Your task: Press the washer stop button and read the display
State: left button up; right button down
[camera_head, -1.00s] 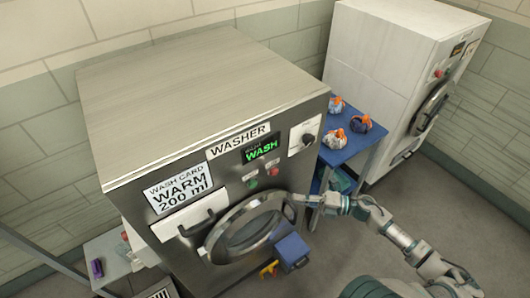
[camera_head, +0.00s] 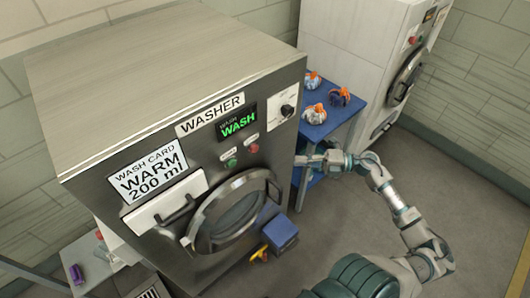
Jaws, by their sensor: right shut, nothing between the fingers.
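The washer (camera_head: 160,70) is a steel machine with a round door (camera_head: 232,212) on its front. Its display (camera_head: 237,123) shows green letters reading WASH, with smaller dim text above. Below the display are a red button (camera_head: 253,148) and a green button (camera_head: 232,162); their small labels are too small to read. My right gripper (camera_head: 300,160) is shut and empty. It appears to the right of the red button, by the washer's front right edge, apart from the button. My left gripper is not in view.
A wash card (camera_head: 158,172) reads WARM 200 ml. A blue table (camera_head: 325,128) with several orange, white and blue bundles stands right of the washer, before a white machine (camera_head: 350,35). A blue box (camera_head: 283,232) is below the door. Open floor lies at right.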

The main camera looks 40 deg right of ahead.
aim_at(253, 152)
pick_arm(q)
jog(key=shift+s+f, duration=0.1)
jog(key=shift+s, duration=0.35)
pick_arm(e)
jog(key=shift+w+d+x, duration=0.3)
jog(key=shift+w+x, duration=0.1)
jog(key=shift+x, duration=1.6)
jog(key=shift+w+d+x, duration=0.35)
jog(key=shift+x, duration=1.6)
jog(key=shift+w+d+x, duration=0.3)
jog(key=shift+w+x, duration=0.1)
jog(key=shift+x, duration=1.6)
